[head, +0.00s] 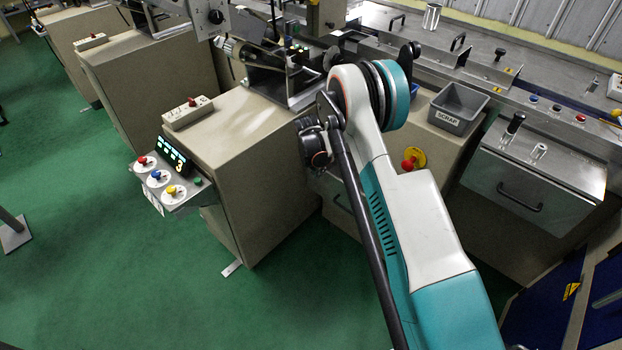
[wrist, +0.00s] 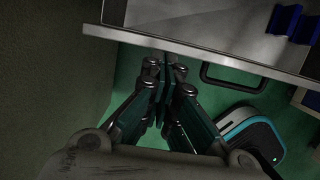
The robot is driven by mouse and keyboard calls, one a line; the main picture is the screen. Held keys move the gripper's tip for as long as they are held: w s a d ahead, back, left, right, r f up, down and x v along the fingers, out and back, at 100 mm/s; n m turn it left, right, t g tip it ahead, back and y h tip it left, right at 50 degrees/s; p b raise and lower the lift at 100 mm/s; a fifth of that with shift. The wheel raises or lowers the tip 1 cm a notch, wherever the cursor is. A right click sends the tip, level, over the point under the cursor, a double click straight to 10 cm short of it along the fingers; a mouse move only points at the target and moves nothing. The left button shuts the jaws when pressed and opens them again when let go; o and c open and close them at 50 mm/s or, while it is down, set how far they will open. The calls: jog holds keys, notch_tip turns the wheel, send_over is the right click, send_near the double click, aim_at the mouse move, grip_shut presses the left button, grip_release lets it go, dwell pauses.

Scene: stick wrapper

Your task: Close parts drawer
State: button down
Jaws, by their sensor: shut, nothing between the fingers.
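A grey metal drawer (wrist: 190,45) crosses the top of the wrist view. I look down into it, so it stands open, with a blue item (wrist: 290,22) inside at the right. Its front has a dark bar handle (wrist: 245,86). My gripper (wrist: 166,66) is shut and empty, its fingertips by the front edge, left of the handle. I cannot tell whether they touch it. In the head view my arm hides the gripper and most of this area.
In the head view, a cabinet with a button panel (head: 168,180) stands left of my arm. A grey scrap bin (head: 458,107), a red stop button (head: 409,164) and a steel-fronted unit with a handle (head: 530,190) are to the right.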

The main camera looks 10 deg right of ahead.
jog(key=w+d, duration=0.5)
jog(key=d, duration=0.1)
jog(key=shift+d, duration=0.4)
jog(key=shift+s+a, duration=0.1)
